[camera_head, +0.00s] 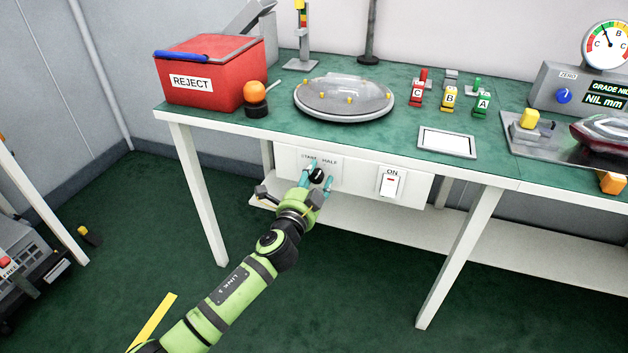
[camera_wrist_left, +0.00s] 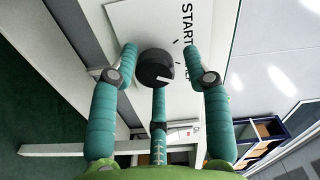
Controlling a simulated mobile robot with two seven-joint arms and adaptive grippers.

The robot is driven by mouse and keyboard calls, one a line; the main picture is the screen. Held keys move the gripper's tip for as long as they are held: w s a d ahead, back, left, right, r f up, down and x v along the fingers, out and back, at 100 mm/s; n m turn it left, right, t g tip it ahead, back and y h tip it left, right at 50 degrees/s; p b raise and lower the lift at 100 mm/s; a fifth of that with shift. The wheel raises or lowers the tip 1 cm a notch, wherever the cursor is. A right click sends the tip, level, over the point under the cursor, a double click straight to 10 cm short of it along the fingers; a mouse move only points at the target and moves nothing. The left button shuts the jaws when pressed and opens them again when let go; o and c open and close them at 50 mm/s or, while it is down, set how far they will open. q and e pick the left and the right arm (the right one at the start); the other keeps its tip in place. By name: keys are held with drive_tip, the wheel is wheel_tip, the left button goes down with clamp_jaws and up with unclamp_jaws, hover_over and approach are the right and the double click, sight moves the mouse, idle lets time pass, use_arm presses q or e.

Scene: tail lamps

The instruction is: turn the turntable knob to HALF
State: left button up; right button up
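The black turntable knob (camera_head: 317,175) sits on the white panel under the table front, below the START and HALF labels. It also shows in the left wrist view (camera_wrist_left: 155,67), where its pale mark is on the lower right of its face. START is readable there; the label beside it is partly hidden by a finger. My left gripper (camera_head: 318,175) is at the panel with its teal fingers spread around the knob. In the left wrist view (camera_wrist_left: 162,58) a gap shows between the knob and the right finger; contact on the left is unclear. My right gripper is out of view.
The turntable (camera_head: 344,98) with a clear lamp stands on the green table. A white ON switch (camera_head: 390,183) is right of the knob. A red REJECT bin (camera_head: 207,72) and orange ball (camera_head: 255,93) stand at left. A shelf (camera_head: 470,237) runs below.

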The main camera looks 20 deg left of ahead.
use_arm(q)
drive_tip(key=shift+f, duration=0.15)
drive_tip(key=shift+s, duration=0.3)
drive_tip(key=s, duration=1.1)
drive_tip(key=shift+s+a, duration=0.2)
drive_tip(key=shift+a, duration=0.05)
idle(1.9)
